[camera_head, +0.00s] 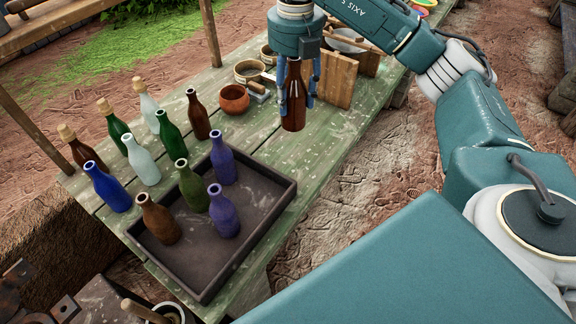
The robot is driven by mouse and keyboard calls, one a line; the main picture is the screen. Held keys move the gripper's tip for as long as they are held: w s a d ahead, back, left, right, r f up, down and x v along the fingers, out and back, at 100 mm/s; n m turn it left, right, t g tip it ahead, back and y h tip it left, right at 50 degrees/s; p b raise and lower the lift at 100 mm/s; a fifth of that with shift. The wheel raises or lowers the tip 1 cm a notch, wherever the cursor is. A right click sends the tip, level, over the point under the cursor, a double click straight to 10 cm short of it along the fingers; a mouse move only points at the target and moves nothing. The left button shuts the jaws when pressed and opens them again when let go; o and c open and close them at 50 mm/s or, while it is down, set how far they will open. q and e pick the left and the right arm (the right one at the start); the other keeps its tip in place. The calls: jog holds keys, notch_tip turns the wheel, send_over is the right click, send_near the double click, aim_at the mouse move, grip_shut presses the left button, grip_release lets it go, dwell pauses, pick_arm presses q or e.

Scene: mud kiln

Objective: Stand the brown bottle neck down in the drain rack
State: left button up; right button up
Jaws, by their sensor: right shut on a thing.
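My right gripper (296,84) is shut on a brown bottle (294,108) and points straight down over the table. The bottle is upright, with its neck up between the fingers and its base down. Its base appears to be above the tabletop, but the gap is hard to judge. Wooden boards (336,80) stand just behind and to the right of the bottle; I cannot tell whether they belong to the drain rack. No drain rack is clearly recognisable. My left gripper is not in view.
A dark tray (277,211) at the table's near end holds several bottles, including a brown one (158,220). Several more bottles, some corked, stand behind it. An orange clay pot (234,99) and a wooden bowl (249,71) stand left of my gripper. The green table (262,142) is bare before the pot.

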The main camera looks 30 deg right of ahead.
jog(key=shift+w+m, duration=0.15)
jog(key=shift+m, duration=0.15)
notch_tip(320, 180, down, 19)
jog(key=shift+d+r, duration=0.1)
jog(key=shift+r, duration=0.05)
jog(key=shift+f, duration=0.35)
jog(key=shift+f, duration=0.2)
jog(key=o, duration=1.2)
